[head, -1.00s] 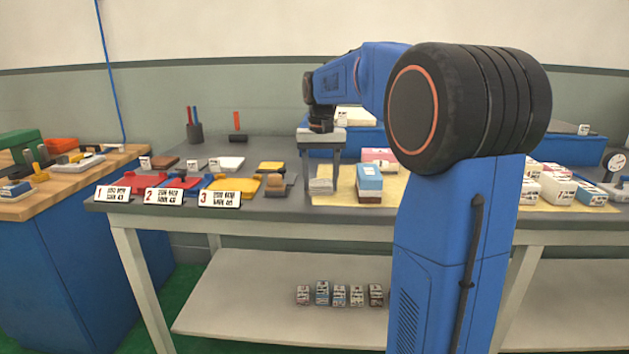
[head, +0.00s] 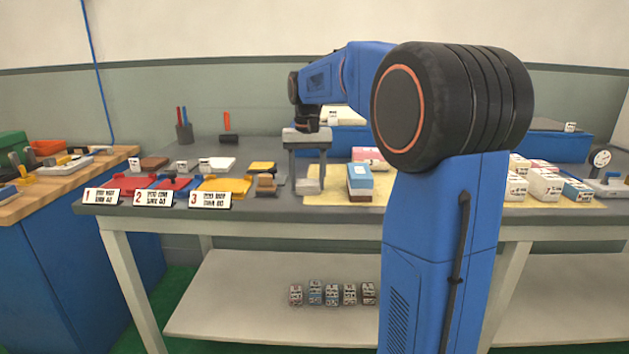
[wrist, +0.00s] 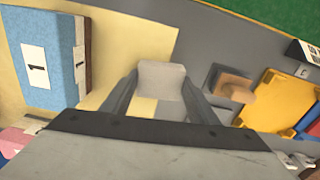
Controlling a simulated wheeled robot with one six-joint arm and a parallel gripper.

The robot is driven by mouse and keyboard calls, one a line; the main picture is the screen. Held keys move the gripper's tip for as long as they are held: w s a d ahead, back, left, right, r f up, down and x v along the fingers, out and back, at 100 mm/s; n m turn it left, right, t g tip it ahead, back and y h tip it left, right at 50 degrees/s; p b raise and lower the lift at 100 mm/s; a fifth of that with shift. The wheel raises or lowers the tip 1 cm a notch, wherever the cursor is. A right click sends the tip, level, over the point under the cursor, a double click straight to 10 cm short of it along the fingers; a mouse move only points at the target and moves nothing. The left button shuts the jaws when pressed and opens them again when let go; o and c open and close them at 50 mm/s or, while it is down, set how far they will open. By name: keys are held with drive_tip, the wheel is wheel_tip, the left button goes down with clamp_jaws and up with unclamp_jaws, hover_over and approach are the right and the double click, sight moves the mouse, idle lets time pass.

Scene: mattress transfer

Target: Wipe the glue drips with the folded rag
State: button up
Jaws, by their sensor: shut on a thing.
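My gripper (head: 308,187) is shut on the folded rag (wrist: 161,76), a pale grey block-like piece between the two fingers in the wrist view. In the head view the gripper points down at the left edge of the pale yellow mat (head: 333,198), with the rag low between the fingers. I cannot tell whether the rag touches the mat. I cannot make out any glue drips; my gripper and arm hide part of the mat.
A blue-and-white box (head: 359,180) stands just right of the gripper. A brown stamp-like block (head: 266,183) and a yellow tray (head: 222,185) are to the left, with numbered signs (head: 153,198) along the bench's front edge. Several white boxes (head: 545,184) stand at right.

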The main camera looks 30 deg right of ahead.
drive_tip(key=shift+w+a+r, duration=0.1)
drive_tip(key=shift+w+a, duration=0.55)
drive_tip(key=shift+a, duration=0.3)
drive_tip(key=shift+w+a, duration=0.65)
drive_tip(key=shift+a, duration=0.25)
drive_tip(key=shift+s+d, duration=0.1)
drive_tip(key=shift+s+d, duration=0.65)
drive_tip(key=shift+d, duration=0.35)
drive_tip(key=shift+s+d, duration=0.7)
drive_tip(key=shift+d, duration=0.3)
drive_tip(key=shift+s+d, duration=0.65)
drive_tip(key=shift+d, duration=0.35)
drive_tip(key=shift+r, duration=2.9)
drive_tip(key=shift+r, duration=1.5)
